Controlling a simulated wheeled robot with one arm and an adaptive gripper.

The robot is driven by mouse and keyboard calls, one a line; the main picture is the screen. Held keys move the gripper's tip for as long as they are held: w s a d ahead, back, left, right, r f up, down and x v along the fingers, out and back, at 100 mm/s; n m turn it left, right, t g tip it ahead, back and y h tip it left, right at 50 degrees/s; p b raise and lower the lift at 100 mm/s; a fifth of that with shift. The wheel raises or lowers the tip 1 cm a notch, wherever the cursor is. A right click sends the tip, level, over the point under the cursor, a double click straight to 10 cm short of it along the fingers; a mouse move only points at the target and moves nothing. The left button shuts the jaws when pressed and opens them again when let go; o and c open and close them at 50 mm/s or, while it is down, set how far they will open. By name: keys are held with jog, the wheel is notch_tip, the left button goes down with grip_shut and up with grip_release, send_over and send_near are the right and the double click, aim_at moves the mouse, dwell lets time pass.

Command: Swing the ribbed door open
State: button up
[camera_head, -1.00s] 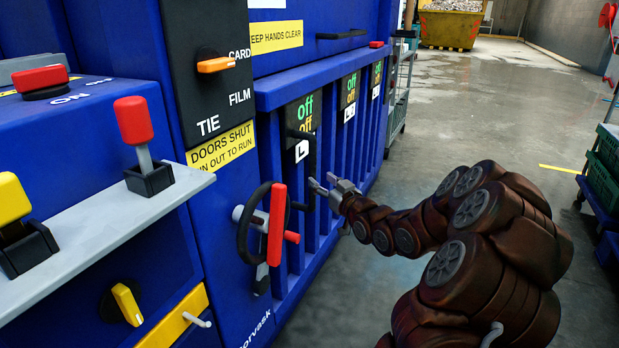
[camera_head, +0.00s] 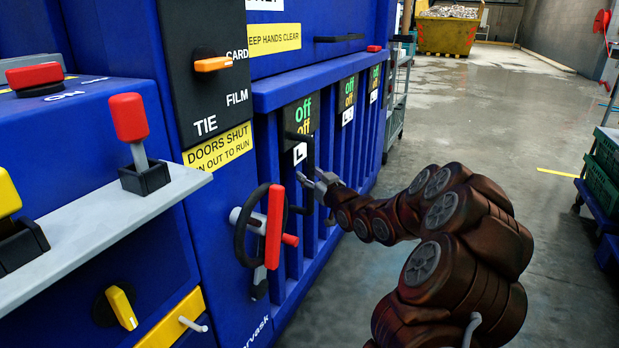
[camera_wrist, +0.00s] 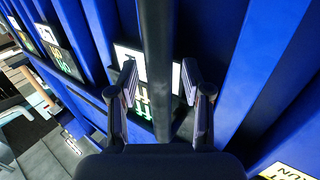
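The blue ribbed door (camera_head: 322,215) is on the front of the blue machine and looks closed in the head view. A black upright bar handle (camera_head: 311,155) stands on it, beside a label with the letter L. My gripper (camera_head: 313,181) is at this handle, at about mid-height. In the wrist view the dark bar (camera_wrist: 157,50) runs between the two open fingers of my gripper (camera_wrist: 160,88). Gaps show between bar and fingers, so they do not look closed on it. The bar's lower part is hidden by the gripper's body.
A black handwheel (camera_head: 246,228) with a red lever (camera_head: 274,226) sits just left of the door. A grey shelf (camera_head: 110,225) with a red-knobbed lever (camera_head: 129,118) juts out nearer. Open grey floor (camera_head: 450,110) lies right of the door. A trolley (camera_head: 600,185) stands far right.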

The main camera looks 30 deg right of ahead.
grip_shut()
dwell(0.3)
